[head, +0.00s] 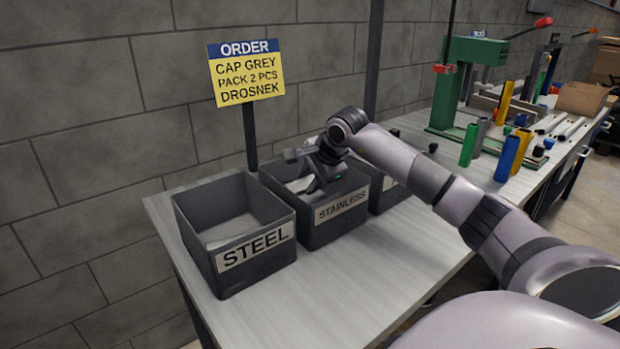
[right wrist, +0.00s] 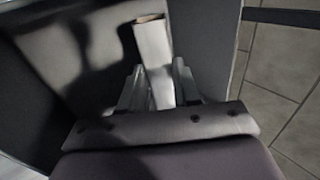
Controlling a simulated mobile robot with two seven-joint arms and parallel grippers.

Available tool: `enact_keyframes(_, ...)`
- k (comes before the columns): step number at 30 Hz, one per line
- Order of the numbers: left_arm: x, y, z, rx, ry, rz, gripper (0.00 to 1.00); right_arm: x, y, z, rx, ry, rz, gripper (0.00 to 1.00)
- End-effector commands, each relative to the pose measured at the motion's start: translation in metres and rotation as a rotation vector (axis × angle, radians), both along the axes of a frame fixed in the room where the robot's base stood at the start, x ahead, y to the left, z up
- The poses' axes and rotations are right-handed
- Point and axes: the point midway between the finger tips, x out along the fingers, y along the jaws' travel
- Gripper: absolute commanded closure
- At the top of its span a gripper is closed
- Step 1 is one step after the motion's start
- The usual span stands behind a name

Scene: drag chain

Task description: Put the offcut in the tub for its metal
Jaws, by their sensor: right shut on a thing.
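The offcut (right wrist: 153,50) is a pale, narrow strip in the right wrist view. My right gripper (right wrist: 158,88) is shut on it, and the strip sticks out beyond the fingertips. In the head view my right gripper (head: 303,182) is inside the opening of the dark tub labelled STAINLESS (head: 325,232). A dark tub labelled STEEL (head: 250,275) stands to its left, with something pale on its floor. A third dark tub (head: 397,200) stands to the right, its label mostly hidden by my arm. My left gripper is out of view.
The tubs stand on a pale bench (head: 370,255). A yellow and blue order sign (head: 246,73) stands behind them by a block wall. To the right are a green press (head: 468,85), coloured upright pieces and a cardboard box (head: 580,99). The bench front is clear.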

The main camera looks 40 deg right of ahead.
Motion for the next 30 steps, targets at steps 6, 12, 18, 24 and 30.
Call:
enact_keyframes(6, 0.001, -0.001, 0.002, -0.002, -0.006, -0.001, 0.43, 0.000, 0.000, 0.001, -0.001, 0.000, -0.001, 0.43)
enact_keyframes(12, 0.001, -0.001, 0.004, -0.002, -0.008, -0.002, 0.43, 0.000, 0.000, 0.002, -0.001, -0.001, -0.001, 0.43)
enact_keyframes(18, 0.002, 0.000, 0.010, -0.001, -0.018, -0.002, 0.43, -0.005, -0.001, 0.023, -0.005, -0.003, -0.001, 0.43)
enact_keyframes(24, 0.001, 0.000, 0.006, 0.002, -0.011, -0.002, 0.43, -0.031, 0.002, 0.060, -0.006, -0.004, 0.000, 0.43)
enact_keyframes(30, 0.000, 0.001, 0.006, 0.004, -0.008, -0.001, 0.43, -0.054, 0.005, 0.093, -0.005, -0.002, -0.001, 0.43)
